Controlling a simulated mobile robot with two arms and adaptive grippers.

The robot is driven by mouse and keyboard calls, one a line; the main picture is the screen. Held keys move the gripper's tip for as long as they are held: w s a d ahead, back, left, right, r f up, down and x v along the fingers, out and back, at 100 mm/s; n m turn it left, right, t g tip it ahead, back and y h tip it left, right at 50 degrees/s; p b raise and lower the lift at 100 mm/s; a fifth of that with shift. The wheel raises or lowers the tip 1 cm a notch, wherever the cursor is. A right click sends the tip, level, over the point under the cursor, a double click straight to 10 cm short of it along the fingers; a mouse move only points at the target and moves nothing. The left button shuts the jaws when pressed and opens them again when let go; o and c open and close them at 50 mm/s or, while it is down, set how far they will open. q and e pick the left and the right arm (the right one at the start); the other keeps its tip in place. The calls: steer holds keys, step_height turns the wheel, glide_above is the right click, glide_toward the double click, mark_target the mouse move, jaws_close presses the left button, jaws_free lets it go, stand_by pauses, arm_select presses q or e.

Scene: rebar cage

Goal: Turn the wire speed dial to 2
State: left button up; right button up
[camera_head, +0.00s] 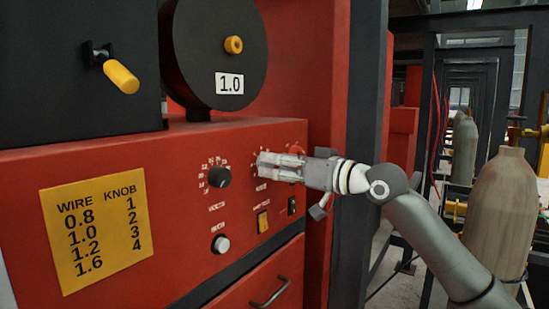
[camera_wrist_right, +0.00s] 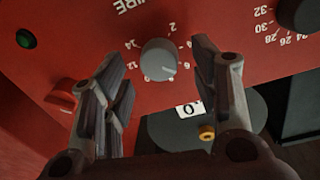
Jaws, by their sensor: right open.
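The wire speed dial (camera_wrist_right: 158,58) is a round grey knob on the red panel, ringed by white numbers, with part of the label reading "IRE". A faint pale line shows on its face, but I cannot read its setting for sure. My right gripper (camera_wrist_right: 162,85) is open, with one finger to each side of the dial in the wrist view and no clear contact. In the head view my right gripper (camera_head: 268,167) is close to the panel and hides the dial.
A black knob (camera_head: 219,177) with its own scale is left of my gripper. A yellow chart (camera_head: 95,230) pairs wire 1.0 with knob 2. The spool (camera_head: 215,50) is labelled 1.0.

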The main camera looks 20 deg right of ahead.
steer(key=shift+x, duration=0.8)
steer(key=c, duration=1)
steer(key=shift+c, duration=0.2)
steer(key=shift+n, duration=0.3)
